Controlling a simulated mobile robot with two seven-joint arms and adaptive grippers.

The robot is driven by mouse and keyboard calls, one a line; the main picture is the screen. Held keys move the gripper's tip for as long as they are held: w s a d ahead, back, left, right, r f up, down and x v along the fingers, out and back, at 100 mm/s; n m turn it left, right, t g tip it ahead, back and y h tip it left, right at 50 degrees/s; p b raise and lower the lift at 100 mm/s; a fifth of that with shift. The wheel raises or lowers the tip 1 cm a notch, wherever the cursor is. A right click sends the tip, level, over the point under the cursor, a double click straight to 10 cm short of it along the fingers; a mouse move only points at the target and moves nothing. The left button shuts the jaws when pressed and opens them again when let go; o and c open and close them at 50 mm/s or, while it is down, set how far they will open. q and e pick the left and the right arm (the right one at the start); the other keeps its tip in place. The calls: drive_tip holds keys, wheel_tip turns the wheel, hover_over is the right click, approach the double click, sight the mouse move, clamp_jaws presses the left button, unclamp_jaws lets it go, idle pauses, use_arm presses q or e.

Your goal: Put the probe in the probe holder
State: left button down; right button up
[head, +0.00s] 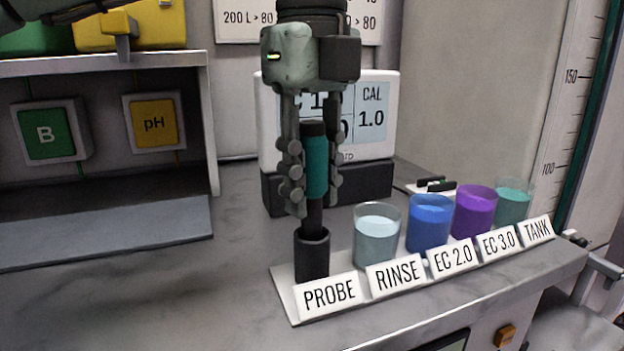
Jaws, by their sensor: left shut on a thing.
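The probe (317,166) is a dark rod with a teal grip band, held upright. My left gripper (317,190) comes down from above and is shut on the probe around its teal band. The probe holder (312,256) is a black cup behind the PROBE label at the left end of the white tray. The probe's lower end reaches the holder's mouth; its tip is hidden, and I cannot tell how deep it sits. My right gripper is not in view.
Cups labelled RINSE (377,241), EC 2.0 (428,226), EC 3.0 (473,214) and TANK (513,205) stand in a row to the right of the holder. A meter with a display (372,138) stands behind the gripper. The counter (150,290) at left is clear.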

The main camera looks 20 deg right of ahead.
use_arm(q)
drive_tip(key=shift+f, duration=0.4)
idle(0.6)
drive_tip(key=c, duration=1.1)
unclamp_jaws()
drive_tip(key=shift+c, duration=0.2)
drive_tip(key=shift+r, duration=0.1)
wheel_tip(320, 180, up, 12)
